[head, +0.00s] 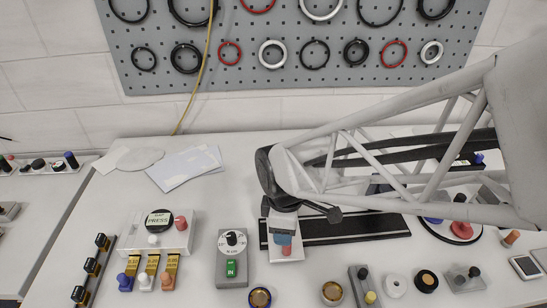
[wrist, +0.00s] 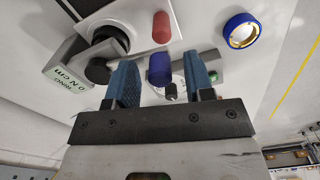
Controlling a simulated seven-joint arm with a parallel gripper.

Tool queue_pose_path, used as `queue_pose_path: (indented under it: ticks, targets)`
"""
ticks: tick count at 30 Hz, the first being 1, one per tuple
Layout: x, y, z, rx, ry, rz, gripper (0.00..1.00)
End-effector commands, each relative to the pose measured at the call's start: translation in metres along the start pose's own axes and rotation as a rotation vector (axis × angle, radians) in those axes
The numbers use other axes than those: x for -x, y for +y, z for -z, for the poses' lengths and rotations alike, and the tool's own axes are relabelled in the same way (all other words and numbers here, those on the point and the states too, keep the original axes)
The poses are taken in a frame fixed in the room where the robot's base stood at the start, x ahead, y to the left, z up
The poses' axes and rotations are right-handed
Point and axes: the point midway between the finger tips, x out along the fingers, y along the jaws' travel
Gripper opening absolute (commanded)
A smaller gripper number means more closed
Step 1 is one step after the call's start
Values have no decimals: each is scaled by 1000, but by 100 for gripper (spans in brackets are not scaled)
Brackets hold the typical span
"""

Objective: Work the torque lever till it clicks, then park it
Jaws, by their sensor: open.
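My gripper (head: 282,238) is low over the bench, with its blue-padded fingers pointing down beside a red peg (head: 287,250) on a small white plate. In the wrist view my gripper (wrist: 160,75) is open. A dark blue cylinder (wrist: 160,68) shows in the gap between the fingers; I cannot tell whether it is between them or beyond. The red peg (wrist: 161,27) stands past the fingertips. At left is a black knob (wrist: 98,70) beside a readout (wrist: 70,78) marked "RING 0 N cm". Which part is the torque lever I cannot tell; the fingers hide some of it.
A blue-rimmed gold ring (wrist: 241,31) lies right in the wrist view. A black rail (head: 345,229) runs beside my gripper. A grey dial box (head: 232,258) and a "PRESS" box (head: 158,232) stand left. Several round parts line the front edge.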

Motion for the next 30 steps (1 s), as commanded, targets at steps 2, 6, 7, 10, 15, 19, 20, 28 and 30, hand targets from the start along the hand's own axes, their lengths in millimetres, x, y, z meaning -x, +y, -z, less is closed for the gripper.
queue_pose_path:
  ticks: [2,6,7,10,15,19,20,28,30]
  targets:
    - [0,0,0,0,0,0,48]
    - [5,0,0,0,1,-1,48]
    - [7,0,0,0,1,-1,48]
    - [15,0,0,0,0,-1,48]
    - [36,0,0,0,2,-2,48]
    - [53,0,0,0,1,-2,48]
    - [57,0,0,0,2,-2,48]
    - [76,0,0,0,0,0,48]
    - [78,0,0,0,0,0,48]
